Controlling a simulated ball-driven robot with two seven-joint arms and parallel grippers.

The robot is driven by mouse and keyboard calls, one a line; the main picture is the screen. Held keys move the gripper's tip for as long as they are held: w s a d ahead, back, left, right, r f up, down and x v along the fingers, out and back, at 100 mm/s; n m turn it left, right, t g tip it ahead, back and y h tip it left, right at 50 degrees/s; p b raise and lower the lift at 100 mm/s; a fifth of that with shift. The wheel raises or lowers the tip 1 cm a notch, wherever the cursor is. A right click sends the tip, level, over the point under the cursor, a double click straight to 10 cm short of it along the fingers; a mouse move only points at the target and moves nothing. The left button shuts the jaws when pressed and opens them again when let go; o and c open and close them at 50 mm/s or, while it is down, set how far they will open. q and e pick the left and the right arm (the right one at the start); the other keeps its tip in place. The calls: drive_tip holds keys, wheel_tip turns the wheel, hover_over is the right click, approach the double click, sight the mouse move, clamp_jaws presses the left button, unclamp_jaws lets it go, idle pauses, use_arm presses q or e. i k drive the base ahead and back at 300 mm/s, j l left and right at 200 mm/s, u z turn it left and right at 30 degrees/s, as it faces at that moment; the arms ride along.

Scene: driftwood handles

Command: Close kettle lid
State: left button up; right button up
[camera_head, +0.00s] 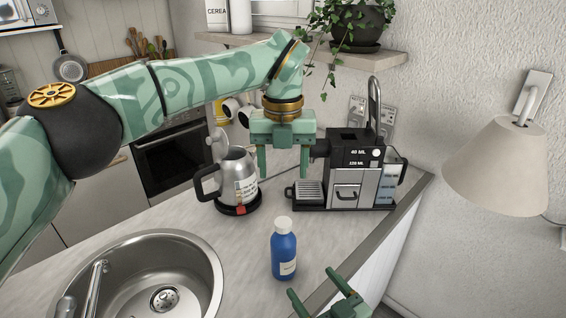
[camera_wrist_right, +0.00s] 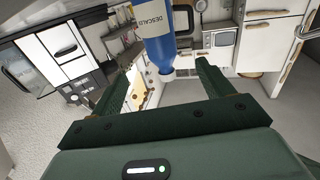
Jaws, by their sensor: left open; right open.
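The kettle (camera_head: 238,180) is a silver jug with a black handle on its left, standing on a black base on the counter. Its grey lid (camera_head: 217,146) is raised and stands up at the top left rim, so the kettle is open. My left gripper (camera_head: 283,170) points down, open and empty, to the right of the kettle and apart from it, with the coffee machine on its other side. My right gripper (camera_head: 311,282) is open and empty at the lower right by the counter edge; it also shows in the right wrist view (camera_wrist_right: 164,70).
A blue bottle (camera_head: 284,254) with a white cap stands on the counter near my right gripper. A black and silver coffee machine (camera_head: 347,180) stands at the right back. A steel sink (camera_head: 205,258) fills the lower left. A lamp (camera_head: 500,165) hangs on the right wall.

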sight(218, 140)
drive_tip(key=k+l, duration=0.75)
drive_tip(key=k, duration=0.1)
